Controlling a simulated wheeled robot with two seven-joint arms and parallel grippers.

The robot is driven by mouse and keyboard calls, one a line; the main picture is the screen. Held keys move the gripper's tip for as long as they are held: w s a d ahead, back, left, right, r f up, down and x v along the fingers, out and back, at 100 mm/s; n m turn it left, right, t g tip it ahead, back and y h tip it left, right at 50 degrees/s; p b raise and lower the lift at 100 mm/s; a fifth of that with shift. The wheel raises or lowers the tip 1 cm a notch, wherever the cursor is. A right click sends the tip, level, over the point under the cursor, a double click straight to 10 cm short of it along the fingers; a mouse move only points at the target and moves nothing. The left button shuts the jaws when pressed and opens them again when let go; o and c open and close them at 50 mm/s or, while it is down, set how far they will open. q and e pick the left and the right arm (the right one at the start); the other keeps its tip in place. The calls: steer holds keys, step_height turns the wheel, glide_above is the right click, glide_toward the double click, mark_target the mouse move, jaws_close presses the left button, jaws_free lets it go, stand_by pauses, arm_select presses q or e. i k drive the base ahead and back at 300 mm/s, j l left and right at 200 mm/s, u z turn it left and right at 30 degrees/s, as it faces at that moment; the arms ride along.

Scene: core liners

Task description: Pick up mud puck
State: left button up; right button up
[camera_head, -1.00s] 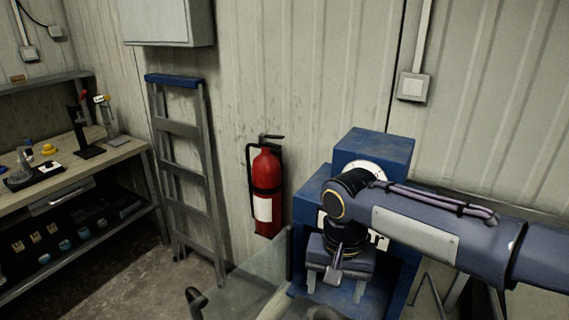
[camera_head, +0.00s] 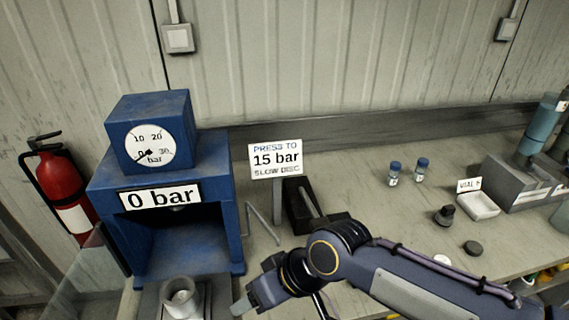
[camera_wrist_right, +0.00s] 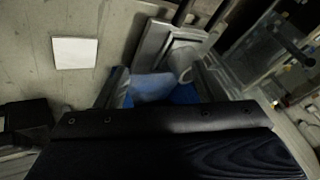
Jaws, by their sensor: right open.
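I cannot tell for sure which thing is the mud puck. A small dark disc (camera_head: 473,248) lies flat on the bench at the right, with a white disc (camera_head: 441,260) partly behind my right arm. My right gripper (camera_head: 247,302) is at the lower middle of the head view, well left of both discs and beside a metal cup (camera_head: 180,297) at the foot of the blue press. In the wrist view the right gripper (camera_wrist_right: 160,88) is open, its fingers apart, with the cup (camera_wrist_right: 181,64) beyond. My left gripper is not in view.
The blue press (camera_head: 165,190) reads 0 bar. A sign (camera_head: 275,160), a black holder (camera_head: 302,203), two small vials (camera_head: 394,172), a dark knob-like piece (camera_head: 444,215), a white tray (camera_head: 480,206) and a grey block (camera_head: 515,182) stand on the bench. Bench space between holder and tray is mostly clear.

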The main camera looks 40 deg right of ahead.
mark_target(474, 249)
steer(key=k+z, duration=0.35)
steer(key=k, duration=0.25)
steer(key=z, duration=2.3)
steer(key=u, duration=2.2)
steer(key=i+l+z, duration=0.15)
steer(key=l, duration=0.25)
steer(key=l+z, duration=0.2)
steer(key=l, duration=0.15)
steer(key=i+l+z, duration=0.15)
steer(key=l, duration=0.2)
steer(key=i+l+z, duration=0.15)
steer(key=l, duration=0.2)
steer(key=i+l+z, duration=0.2)
steer(key=l, duration=0.1)
